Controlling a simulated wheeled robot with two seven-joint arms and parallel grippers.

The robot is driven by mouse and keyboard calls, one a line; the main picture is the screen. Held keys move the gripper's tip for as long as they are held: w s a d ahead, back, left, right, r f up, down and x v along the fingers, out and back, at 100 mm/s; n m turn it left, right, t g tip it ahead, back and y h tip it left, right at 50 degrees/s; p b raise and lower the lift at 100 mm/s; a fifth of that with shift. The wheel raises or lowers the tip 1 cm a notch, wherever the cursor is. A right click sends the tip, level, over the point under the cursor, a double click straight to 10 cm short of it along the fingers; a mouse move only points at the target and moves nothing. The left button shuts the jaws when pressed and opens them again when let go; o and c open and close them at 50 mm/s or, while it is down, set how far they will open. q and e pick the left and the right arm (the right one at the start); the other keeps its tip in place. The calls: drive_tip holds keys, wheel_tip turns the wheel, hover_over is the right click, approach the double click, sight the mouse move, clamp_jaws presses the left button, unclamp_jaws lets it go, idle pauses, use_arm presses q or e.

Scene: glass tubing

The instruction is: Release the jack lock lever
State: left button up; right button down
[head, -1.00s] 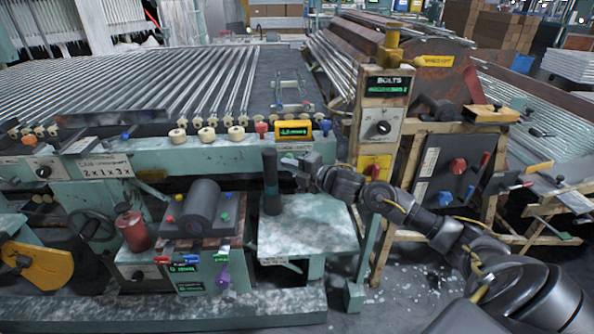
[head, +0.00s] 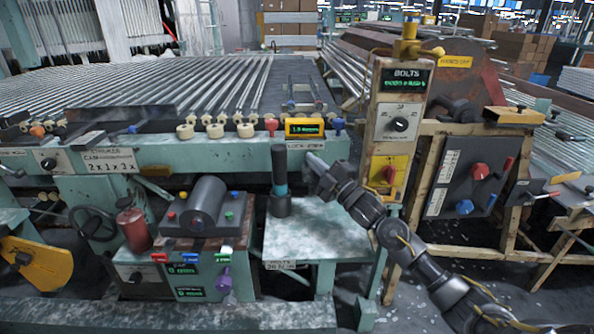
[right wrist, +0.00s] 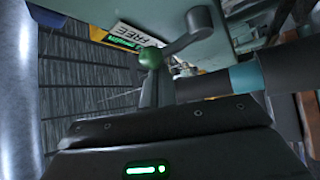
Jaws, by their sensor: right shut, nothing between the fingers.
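In the right wrist view the lever is a short grey arm (right wrist: 186,40) with a round grey hub at its upper end. A green ball knob (right wrist: 151,57) is at its lower end. My right gripper (right wrist: 155,82) is shut and empty, its fingertips right at the knob; I cannot tell whether they touch it. In the head view my right gripper (head: 314,165) is below the LOCK label (head: 303,146), and the lever is too small or hidden there. A dark upright cylinder with a teal band (head: 280,182) stands to its left. My left gripper is not in view.
The cylinder stands on a pale worn table (head: 312,235). A wooden post with a BOLTS display (head: 405,78) stands just right of my gripper. The green machine beam (head: 230,150) runs behind. A FREE sign (right wrist: 125,32) is beside the lever.

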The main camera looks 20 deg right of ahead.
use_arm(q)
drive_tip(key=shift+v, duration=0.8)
use_arm(e)
drive_tip(key=shift+s+d+m+t, duration=0.1)
drive_tip(key=shift+d+m+t, duration=0.05)
drive_tip(key=shift+m+t, duration=0.2)
drive_tip(key=shift+f, duration=0.1)
